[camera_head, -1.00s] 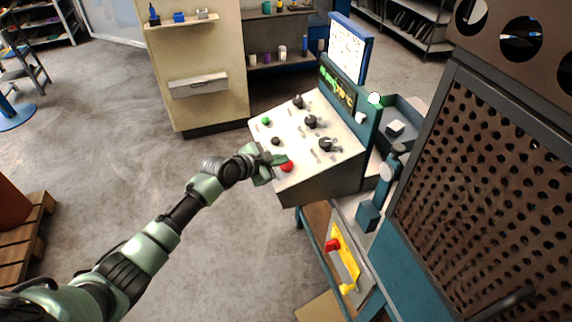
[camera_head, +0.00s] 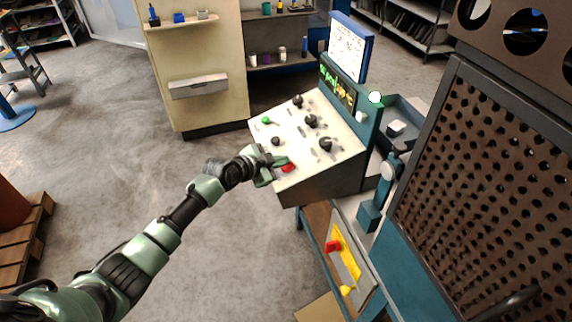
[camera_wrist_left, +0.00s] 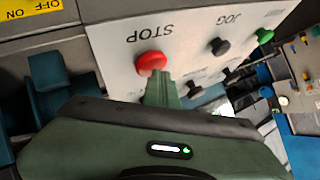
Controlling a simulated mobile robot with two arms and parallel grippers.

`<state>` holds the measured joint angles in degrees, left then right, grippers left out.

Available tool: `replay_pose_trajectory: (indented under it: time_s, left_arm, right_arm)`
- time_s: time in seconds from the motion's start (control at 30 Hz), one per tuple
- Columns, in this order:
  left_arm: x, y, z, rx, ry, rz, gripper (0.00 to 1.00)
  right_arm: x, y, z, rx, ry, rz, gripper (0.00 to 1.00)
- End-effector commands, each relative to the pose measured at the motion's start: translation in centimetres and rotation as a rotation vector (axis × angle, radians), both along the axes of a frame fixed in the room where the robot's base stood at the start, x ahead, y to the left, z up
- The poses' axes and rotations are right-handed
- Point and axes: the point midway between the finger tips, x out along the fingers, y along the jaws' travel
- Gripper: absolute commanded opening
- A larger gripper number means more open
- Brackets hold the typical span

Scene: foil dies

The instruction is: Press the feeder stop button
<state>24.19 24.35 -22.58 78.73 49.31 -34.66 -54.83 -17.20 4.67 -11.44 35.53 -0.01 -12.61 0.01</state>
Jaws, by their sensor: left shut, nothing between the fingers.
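The feeder stop button is a red round button (camera_head: 288,168) near the lower left corner of the white sloped control panel (camera_head: 310,160). In the left wrist view the red button (camera_wrist_left: 151,62) stands beside the word STOP, printed upside down in that view. My left gripper (camera_head: 284,161) is shut and empty, its fingertips right at the button. In the left wrist view its green fingers (camera_wrist_left: 161,88) end just at the button's lower edge; I cannot tell whether they touch it. My right gripper is in neither view.
A green button (camera_head: 266,121) and several black knobs (camera_head: 325,144) share the panel. A display (camera_head: 337,88) rises behind it. A perforated brown guard (camera_head: 480,170) stands at right. A yellow and red lever switch (camera_head: 342,262) sits below the panel. Open floor lies to the left.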

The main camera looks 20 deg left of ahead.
Motion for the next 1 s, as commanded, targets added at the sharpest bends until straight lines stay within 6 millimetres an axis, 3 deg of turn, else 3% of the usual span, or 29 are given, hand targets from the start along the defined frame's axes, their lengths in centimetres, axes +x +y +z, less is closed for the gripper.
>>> replay_pose_trajectory:
  time_s: [0.37,0.77,1.0]
  left_arm:
    - [-0.1,0.0,-0.2,0.001,0.004,0.000,0.00]
    - [-0.3,0.5,1.6,0.001,0.004,0.000,0.00]
    - [-0.4,0.5,1.6,0.000,0.002,-0.001,0.00]
  right_arm:
    - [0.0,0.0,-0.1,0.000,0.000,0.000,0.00]
    - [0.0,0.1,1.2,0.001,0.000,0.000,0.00]
    - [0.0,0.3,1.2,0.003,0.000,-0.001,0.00]
